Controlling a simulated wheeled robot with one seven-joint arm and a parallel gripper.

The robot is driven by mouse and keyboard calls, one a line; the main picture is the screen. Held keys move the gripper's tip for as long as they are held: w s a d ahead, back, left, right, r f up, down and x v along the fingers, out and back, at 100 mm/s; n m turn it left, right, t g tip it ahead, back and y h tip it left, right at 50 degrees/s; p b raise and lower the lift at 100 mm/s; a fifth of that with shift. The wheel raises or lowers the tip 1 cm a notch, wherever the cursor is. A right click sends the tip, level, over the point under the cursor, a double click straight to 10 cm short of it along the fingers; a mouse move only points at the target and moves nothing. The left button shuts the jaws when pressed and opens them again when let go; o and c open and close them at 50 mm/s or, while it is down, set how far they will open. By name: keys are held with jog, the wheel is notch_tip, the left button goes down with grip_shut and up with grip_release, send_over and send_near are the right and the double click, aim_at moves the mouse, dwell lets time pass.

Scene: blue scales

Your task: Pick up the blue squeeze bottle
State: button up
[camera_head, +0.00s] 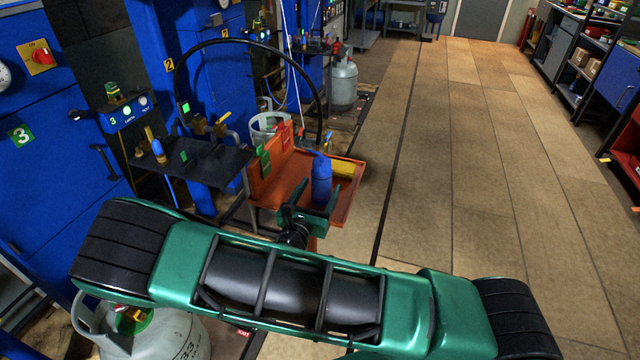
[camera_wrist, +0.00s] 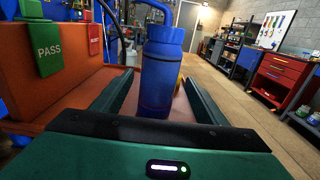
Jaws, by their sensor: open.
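The blue squeeze bottle (camera_head: 321,180) stands upright on an orange tray table (camera_head: 345,205) in the head view. In the wrist view the bottle (camera_wrist: 161,75) stands just ahead, between the two fingers, with its bent nozzle at the top. My gripper (camera_wrist: 155,92) is open, one dark finger on each side of the bottle, with a visible gap on both sides.
A green PASS tag (camera_wrist: 46,50) and a red tag (camera_wrist: 95,40) hang on the orange panel (camera_wrist: 70,82) left of the bottle. A yellow item (camera_head: 343,169) lies behind the bottle. Blue cabinets (camera_head: 60,180) stand at left; the floor (camera_head: 470,170) at right is clear.

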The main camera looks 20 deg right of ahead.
jog(key=shift+x, duration=3.55)
jog(key=shift+a+r, duration=0.1)
jog(key=shift+a, duration=0.05)
jog(key=c, duration=1.3)
jog(key=shift+c, duration=0.2)
jog(key=shift+r, duration=0.15)
